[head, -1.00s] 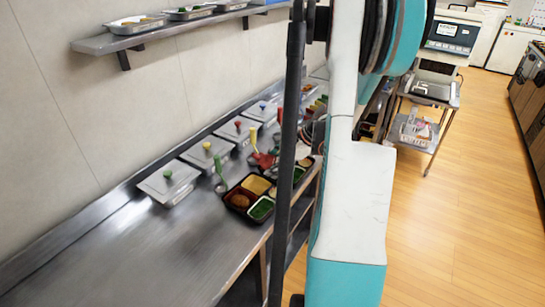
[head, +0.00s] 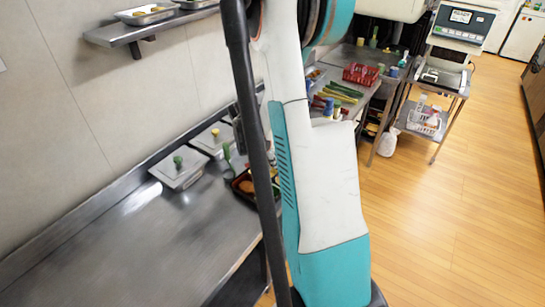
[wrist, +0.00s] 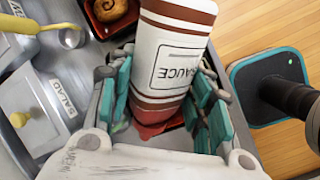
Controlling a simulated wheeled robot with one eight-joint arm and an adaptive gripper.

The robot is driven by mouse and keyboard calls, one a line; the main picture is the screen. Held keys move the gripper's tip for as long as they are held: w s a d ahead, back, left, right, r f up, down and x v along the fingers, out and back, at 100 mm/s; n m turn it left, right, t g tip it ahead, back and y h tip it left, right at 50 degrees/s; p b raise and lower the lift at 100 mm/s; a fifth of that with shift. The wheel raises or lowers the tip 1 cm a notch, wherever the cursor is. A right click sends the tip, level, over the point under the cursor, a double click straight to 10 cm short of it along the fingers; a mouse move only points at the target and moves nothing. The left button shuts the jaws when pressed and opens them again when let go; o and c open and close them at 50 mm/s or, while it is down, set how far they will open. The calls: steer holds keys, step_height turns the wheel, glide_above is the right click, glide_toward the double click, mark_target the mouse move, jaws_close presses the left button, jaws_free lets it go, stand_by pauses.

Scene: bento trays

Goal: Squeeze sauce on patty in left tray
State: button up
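A white sauce bottle (wrist: 180,62) with dark red bands and a "SAUCE" label fills the middle of the wrist view. My gripper (wrist: 165,105) is closed around it, with teal finger pads on both sides. Its red end (wrist: 150,130) points toward the bottom of the picture. A dark bento tray (wrist: 92,22) shows behind the bottle, with a round brown patty-like piece (wrist: 110,10) in one compartment. In the head view the tray with a brown piece (head: 247,186) is mostly hidden by my arm. My gripper is hidden there.
Lidded steel containers (head: 178,168) line the wall side of the steel counter (head: 130,245). A yellow-handled ladle (wrist: 70,38) lies by the tray in the wrist view. The near counter is clear. A red basket (head: 361,74) stands farther along.

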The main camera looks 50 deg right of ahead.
steer(key=g+h+b, duration=0.1)
steer(key=b, duration=0.1)
steer(key=w+a+f+g+h+b, duration=0.1)
steer(key=b, duration=0.1)
steer(key=shift+f+h, duration=0.15)
steer(key=shift+h, duration=0.25)
steer(key=shift+s+f+b, duration=0.1)
steer(key=shift+f+b, duration=0.85)
steer(key=shift+f, duration=0.15)
steer(key=shift+s, duration=0.1)
steer(key=c, duration=0.4)
steer(key=shift+s+a+b, duration=0.2)
steer(key=shift+s+b, duration=0.05)
steer(key=shift+b, duration=0.05)
steer(key=shift+w, duration=0.1)
steer(key=shift+w+d, duration=0.5)
steer(key=shift+w, duration=0.05)
